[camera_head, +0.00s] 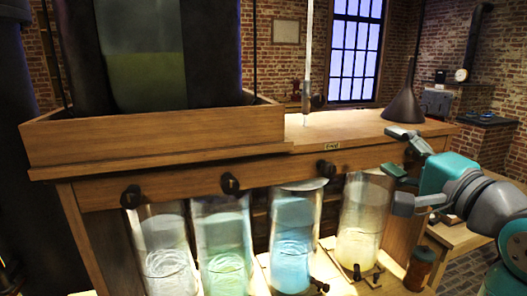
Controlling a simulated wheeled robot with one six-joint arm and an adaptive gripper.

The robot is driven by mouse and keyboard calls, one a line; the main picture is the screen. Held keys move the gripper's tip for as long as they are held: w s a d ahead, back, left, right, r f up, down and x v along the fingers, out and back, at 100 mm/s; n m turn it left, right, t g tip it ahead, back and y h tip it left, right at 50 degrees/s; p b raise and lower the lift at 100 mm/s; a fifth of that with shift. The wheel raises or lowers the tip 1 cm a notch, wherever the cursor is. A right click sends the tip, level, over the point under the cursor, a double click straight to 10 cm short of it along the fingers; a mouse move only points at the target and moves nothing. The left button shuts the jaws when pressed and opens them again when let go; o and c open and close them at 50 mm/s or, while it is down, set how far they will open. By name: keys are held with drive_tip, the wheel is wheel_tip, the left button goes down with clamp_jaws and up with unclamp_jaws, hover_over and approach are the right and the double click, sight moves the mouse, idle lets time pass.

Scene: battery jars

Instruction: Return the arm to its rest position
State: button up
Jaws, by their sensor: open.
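My gripper (400,168) is at the right side of the head view, teal and grey, with its fingers spread and pointing left. It is open and nothing shows between the fingers. It hangs in front of the right end of the wooden bench (370,132), to the right of the jars. My arm (490,205) comes in from the right edge of the view. I cannot tell from this view whether the fingers touch the bench.
Several glass jars stand under the bench, holding clear (168,262), greenish (224,250), blue (293,245) and yellowish (358,235) liquid. Dark knobs (327,169) stick out of the bench front. A dark funnel (403,103) stands on top. A reddish-brown container (419,270) stands low at right.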

drive_tip(key=s+a+f+n+h, duration=0.1)
drive_tip(key=s+f, duration=0.2)
drive_tip(key=f, duration=0.9)
drive_tip(key=s+f+h, duration=0.2)
drive_tip(key=s+f, duration=0.1)
drive_tip(key=f, duration=0.9)
drive_tip(key=s+a+f+n+h, duration=0.1)
drive_tip(key=s+f, duration=0.2)
drive_tip(key=f, duration=0.9)
drive_tip(key=s+f+n+g+h, duration=0.1)
drive_tip(key=s+f+n, duration=0.1)
drive_tip(key=s+f, duration=0.45)
drive_tip(key=s+f+n+g+h, duration=0.15)
drive_tip(key=s+f, duration=0.25)
drive_tip(key=s, duration=0.5)
drive_tip(key=s+a+n+y, duration=0.1)
drive_tip(key=s+n, duration=0.6)
drive_tip(key=s, duration=1.1)
drive_tip(key=shift+s+a+f+g, duration=0.3)
drive_tip(key=shift+a+f+g, duration=0.05)
drive_tip(key=shift+a, duration=0.3)
